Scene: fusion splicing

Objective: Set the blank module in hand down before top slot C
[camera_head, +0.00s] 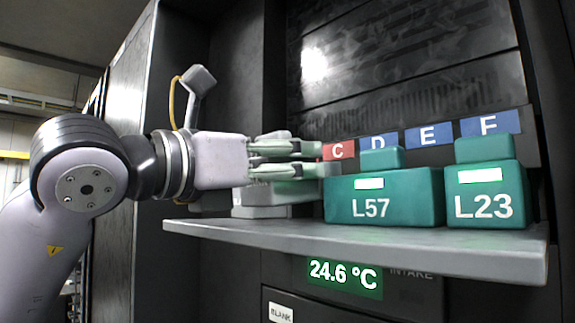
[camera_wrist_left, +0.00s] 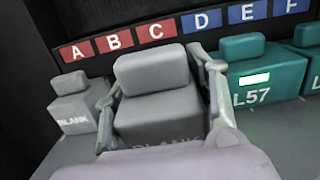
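My left gripper (camera_head: 325,160) reaches in from the left above the shelf, just left of the teal L57 module. In the left wrist view its two fingers (camera_wrist_left: 160,90) close on the sides of a grey blank module (camera_wrist_left: 157,112) with a raised block on top. The lettering on its front is partly hidden by my gripper. In that view the module is below the red B and C labels; the C label (camera_wrist_left: 156,31) also shows in the head view (camera_head: 338,151). I cannot tell whether its underside touches the shelf. My right gripper is not in view.
Another grey blank module (camera_wrist_left: 72,108) sits to the left. Teal modules L57 (camera_head: 390,209) and L23 (camera_head: 485,207) stand on the grey shelf (camera_head: 400,246), L57 close on the right. Slot labels run along the panel behind. A display below reads 24.6 °C (camera_head: 342,275).

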